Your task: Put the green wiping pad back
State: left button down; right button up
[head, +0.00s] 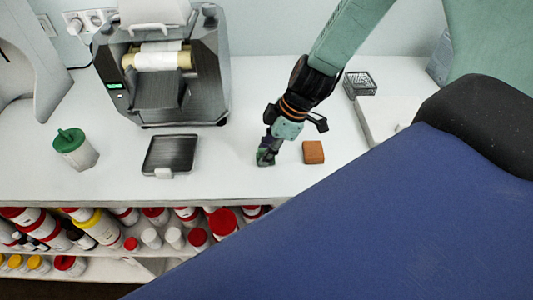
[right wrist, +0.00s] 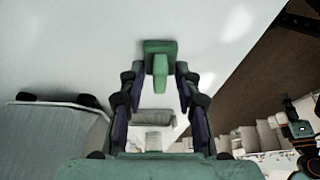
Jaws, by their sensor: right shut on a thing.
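My right gripper (head: 265,158) reaches down from the upper right in the head view, low over the white counter. It is shut on the green wiping pad (head: 265,161), which is mostly hidden by the fingers there. In the right wrist view the pad (right wrist: 160,47) shows as a green block with a raised green grip running between the two fingers. Whether the pad touches the counter I cannot tell. My left gripper does not show in the head view.
A black tray (head: 170,153) lies left of my right gripper, below a grey machine (head: 160,75). An orange-brown block (head: 313,152) lies close on the right. A dark holder (head: 359,84) stands behind. Shelves below hold several containers.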

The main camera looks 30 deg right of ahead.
jog(key=shift+w+d, duration=0.1)
jog(key=shift+f, duration=0.15)
jog(key=shift+f, duration=0.1)
jog(key=o, duration=0.9)
jog(key=shift+o, duration=0.6)
